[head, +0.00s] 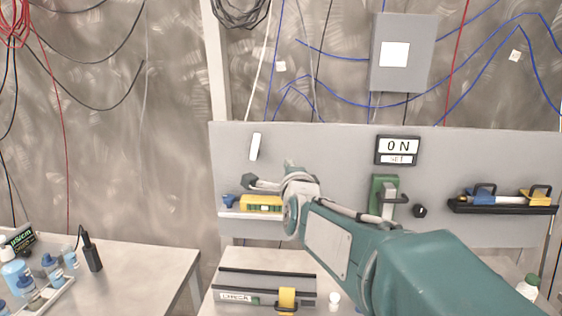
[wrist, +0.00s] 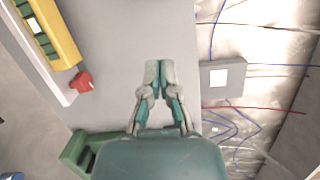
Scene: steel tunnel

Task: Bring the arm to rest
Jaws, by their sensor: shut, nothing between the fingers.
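My arm reaches in from the lower right in the head view and ends in front of the grey wall panel (head: 345,150). My gripper (head: 250,181) points left, above the yellow piece on the small shelf. In the wrist view my gripper (wrist: 160,66) has its two pale fingers together, with nothing between them. The panel (wrist: 125,40) lies behind the fingers. I cannot tell the exact gap to it, but no contact is visible.
The yellow piece (head: 262,203) sits at the panel's left. A red knob (wrist: 82,82) is near it. A green bracket (head: 384,195) and black shelf (head: 500,207) are further right. A grey case (head: 265,284) lies below. Bottles stand on the left table (head: 130,270).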

